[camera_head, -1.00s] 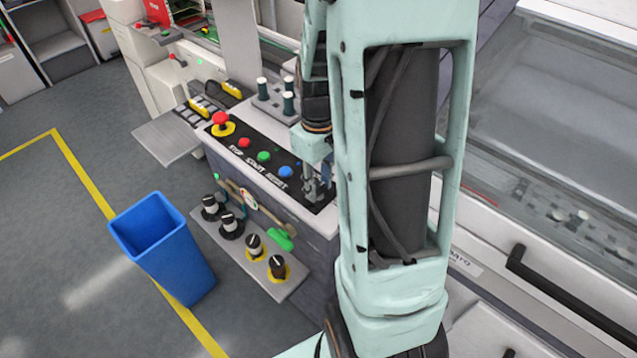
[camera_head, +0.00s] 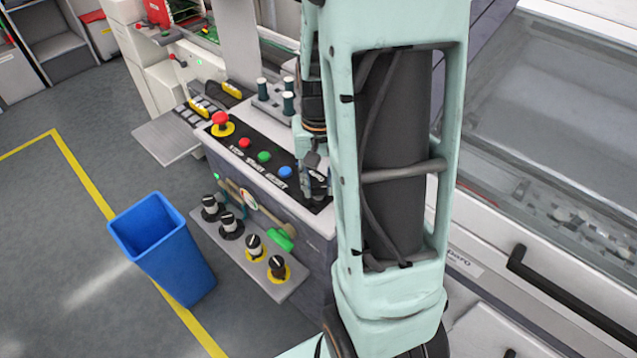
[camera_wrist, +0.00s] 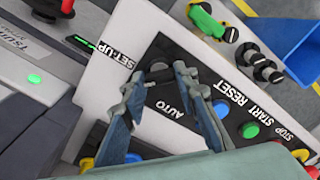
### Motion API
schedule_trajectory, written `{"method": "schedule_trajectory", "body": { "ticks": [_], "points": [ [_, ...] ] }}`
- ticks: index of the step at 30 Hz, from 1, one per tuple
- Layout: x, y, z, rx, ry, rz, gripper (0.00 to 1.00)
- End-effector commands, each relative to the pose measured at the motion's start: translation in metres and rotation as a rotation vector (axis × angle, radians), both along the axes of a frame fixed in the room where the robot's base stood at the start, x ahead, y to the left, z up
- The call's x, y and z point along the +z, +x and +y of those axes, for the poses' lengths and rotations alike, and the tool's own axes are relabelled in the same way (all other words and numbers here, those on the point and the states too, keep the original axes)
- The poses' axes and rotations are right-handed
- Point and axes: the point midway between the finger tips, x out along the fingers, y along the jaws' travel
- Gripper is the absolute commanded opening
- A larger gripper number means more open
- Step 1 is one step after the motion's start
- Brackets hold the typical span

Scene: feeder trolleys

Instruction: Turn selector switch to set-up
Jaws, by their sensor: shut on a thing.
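The control panel (camera_head: 262,158) is a black strip on a white box, with red, green and blue buttons. In the wrist view its labels read SET-UP (camera_wrist: 115,54) and AUTO (camera_wrist: 181,106). My gripper (camera_wrist: 160,76) is over the panel between these two labels, its fingertips closed around the dark selector switch (camera_wrist: 160,73). The fingers cover most of the switch, so I cannot tell which label it points to. In the head view my gripper (camera_head: 313,182) is at the panel's right end, right of the blue button (camera_head: 285,172), and the switch is hidden.
A red emergency stop (camera_head: 220,118) stands at the panel's far left end. Several black knobs sit on a lower shelf (camera_head: 240,262), with a green handle (camera_head: 281,240) above it. A blue bin (camera_head: 160,250) stands on the floor at left. Dark green posts (camera_head: 288,103) rise behind the panel.

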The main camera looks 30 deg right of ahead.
Motion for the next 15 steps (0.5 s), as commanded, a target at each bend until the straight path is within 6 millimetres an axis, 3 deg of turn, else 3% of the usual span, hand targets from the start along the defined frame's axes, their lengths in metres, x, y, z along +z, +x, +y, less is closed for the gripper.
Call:
{"method": "schedule_trajectory", "body": {
  "ticks": [15],
  "points": [
    [0.0011,0.0008,-0.0003,-0.310,-0.001,-0.002,0.03]
  ]
}}
